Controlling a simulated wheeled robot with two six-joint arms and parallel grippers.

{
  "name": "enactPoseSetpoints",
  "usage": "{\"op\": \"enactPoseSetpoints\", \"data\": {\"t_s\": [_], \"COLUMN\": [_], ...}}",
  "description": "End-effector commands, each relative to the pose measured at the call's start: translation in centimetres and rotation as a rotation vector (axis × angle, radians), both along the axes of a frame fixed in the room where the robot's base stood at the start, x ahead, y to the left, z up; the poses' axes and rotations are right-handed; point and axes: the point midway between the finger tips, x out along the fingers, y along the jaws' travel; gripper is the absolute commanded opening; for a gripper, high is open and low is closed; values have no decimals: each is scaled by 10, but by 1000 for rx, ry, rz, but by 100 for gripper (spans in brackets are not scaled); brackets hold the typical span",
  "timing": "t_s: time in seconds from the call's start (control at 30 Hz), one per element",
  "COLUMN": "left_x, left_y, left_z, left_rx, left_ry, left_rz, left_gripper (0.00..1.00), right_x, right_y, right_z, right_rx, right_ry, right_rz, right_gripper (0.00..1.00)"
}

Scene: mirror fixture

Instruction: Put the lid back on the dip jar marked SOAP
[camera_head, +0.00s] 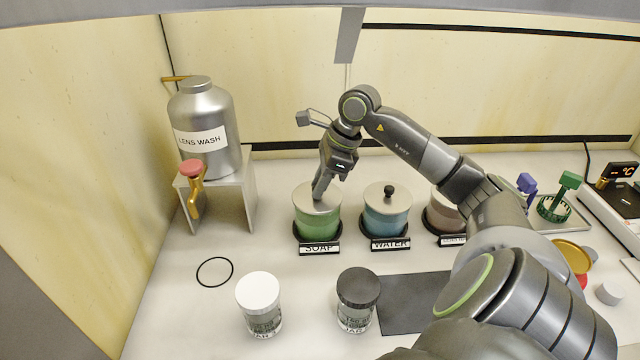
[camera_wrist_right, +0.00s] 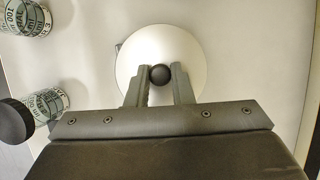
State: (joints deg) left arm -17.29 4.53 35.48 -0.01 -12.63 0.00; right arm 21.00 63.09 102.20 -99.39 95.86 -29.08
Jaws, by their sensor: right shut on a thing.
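The SOAP jar (camera_head: 318,226) is a green-tinted jar in a dark holder with a SOAP label in the head view. Its pale metal lid (camera_head: 302,199) is on or just over the jar's mouth; I cannot tell whether it is fully seated. My right gripper (camera_head: 319,196) points down at the lid's middle. In the right wrist view the gripper (camera_wrist_right: 160,78) is shut on the lid's dark round knob (camera_wrist_right: 160,75), with the round lid (camera_wrist_right: 150,45) below the fingers. My left gripper does not show.
The WATER jar (camera_head: 386,222), lidded, stands just right of the SOAP jar. A third jar (camera_head: 440,215) is partly behind my arm. A LENS WASH canister (camera_head: 205,120) stands at the left. White-capped (camera_head: 259,310) and black-capped (camera_head: 356,305) jars and a black ring (camera_head: 214,271) are in front.

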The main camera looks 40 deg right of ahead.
Motion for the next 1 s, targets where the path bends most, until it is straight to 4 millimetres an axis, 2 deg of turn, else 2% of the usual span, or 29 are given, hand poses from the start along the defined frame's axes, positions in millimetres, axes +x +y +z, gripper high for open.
{"op": "enactPoseSetpoints", "data": {"t_s": [1.0], "left_x": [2], "left_y": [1], "left_z": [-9], "left_rx": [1], "left_ry": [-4], "left_rz": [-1], "left_gripper": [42], "right_x": [0], "right_y": [0], "right_z": [0], "right_rx": [1], "right_ry": [-2], "right_rz": [1], "right_gripper": [0]}}
